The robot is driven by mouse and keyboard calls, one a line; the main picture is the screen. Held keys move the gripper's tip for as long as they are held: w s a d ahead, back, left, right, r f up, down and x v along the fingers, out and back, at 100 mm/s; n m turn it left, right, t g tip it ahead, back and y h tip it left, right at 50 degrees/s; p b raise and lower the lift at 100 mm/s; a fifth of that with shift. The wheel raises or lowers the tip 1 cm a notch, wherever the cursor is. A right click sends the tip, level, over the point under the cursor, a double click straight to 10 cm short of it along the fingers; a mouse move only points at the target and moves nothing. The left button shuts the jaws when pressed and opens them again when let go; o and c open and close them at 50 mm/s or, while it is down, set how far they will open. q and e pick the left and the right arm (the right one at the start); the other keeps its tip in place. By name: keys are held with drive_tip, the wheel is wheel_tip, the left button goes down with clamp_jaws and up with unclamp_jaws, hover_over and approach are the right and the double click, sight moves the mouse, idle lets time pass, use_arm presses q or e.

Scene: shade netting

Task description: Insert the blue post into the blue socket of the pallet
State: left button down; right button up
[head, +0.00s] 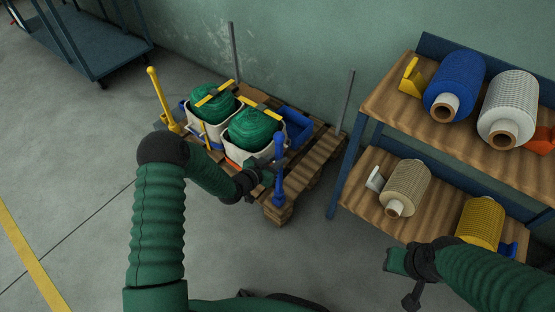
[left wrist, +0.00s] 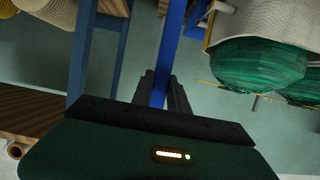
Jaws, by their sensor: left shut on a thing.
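The blue post (head: 279,160) stands near upright at the front right corner of the pallet (head: 310,165), with a knob on top. My left gripper (head: 268,178) is shut on it from the left. In the left wrist view the blue post (left wrist: 170,50) runs up from between the jaws of my left gripper (left wrist: 164,92). The post's foot is over or at the pallet corner; I cannot make out the blue socket or tell whether the foot is in it. My right gripper (head: 396,259) is at the lower right, away from the pallet; its jaws are unclear.
Two pale sacks of green netting (head: 252,133) stand on the pallet. A yellow post (head: 160,98) and two grey posts (head: 232,52) rise at other corners. A wooden shelf (head: 385,115) with netting rolls stands right. A blue cart (head: 105,45) stands back left. Left floor is clear.

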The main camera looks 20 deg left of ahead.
use_arm(q)
drive_tip(key=shift+f+b, duration=0.45)
drive_tip(key=shift+f, duration=0.4)
drive_tip(key=shift+f+b, duration=0.65)
drive_tip(key=shift+f, duration=0.1)
drive_tip(key=c, duration=1.2)
unclamp_jaws()
drive_tip(key=shift+f, duration=0.1)
drive_tip(key=shift+s, duration=0.15)
